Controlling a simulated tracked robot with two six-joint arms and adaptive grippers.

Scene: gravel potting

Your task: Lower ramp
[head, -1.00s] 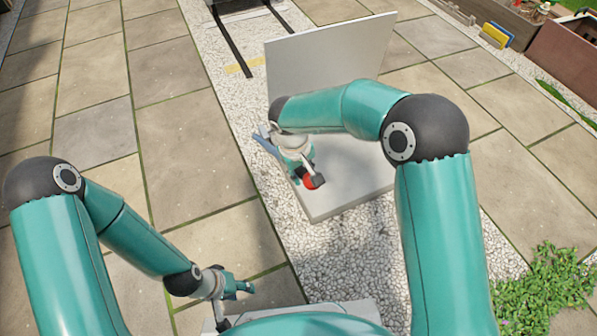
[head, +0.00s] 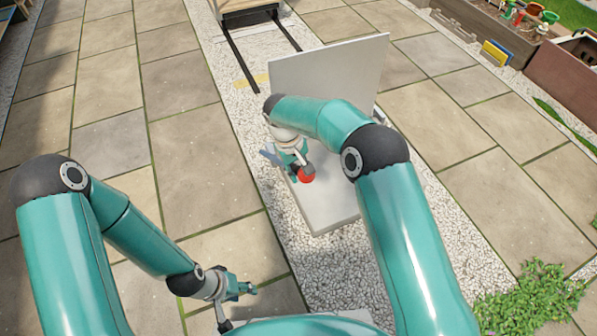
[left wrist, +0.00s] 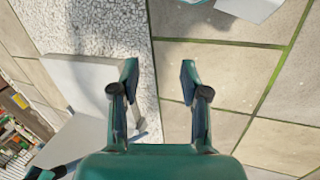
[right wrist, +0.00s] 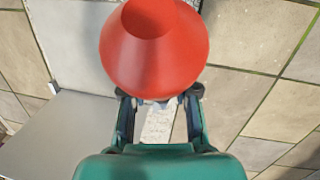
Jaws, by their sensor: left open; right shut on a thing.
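The ramp appears as two pale grey panels on the gravel strip: one flat panel (head: 335,205) and one upright panel (head: 335,75) at its far end. They also show in the left wrist view (left wrist: 85,80). My right gripper (head: 299,172) is above the left side of the flat panel, shut on a red knob (head: 307,175). The red knob looks cone-shaped in the right wrist view (right wrist: 154,50) and hides much of what lies beyond it. What it is attached to is hidden. My left gripper (head: 246,289) is open and empty over the paving, left of the ramp (left wrist: 158,75).
A brown planter (head: 575,65) and blue and yellow boards (head: 495,53) stand at upper right. Green plants (head: 535,300) grow at lower right. Paving at left is clear.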

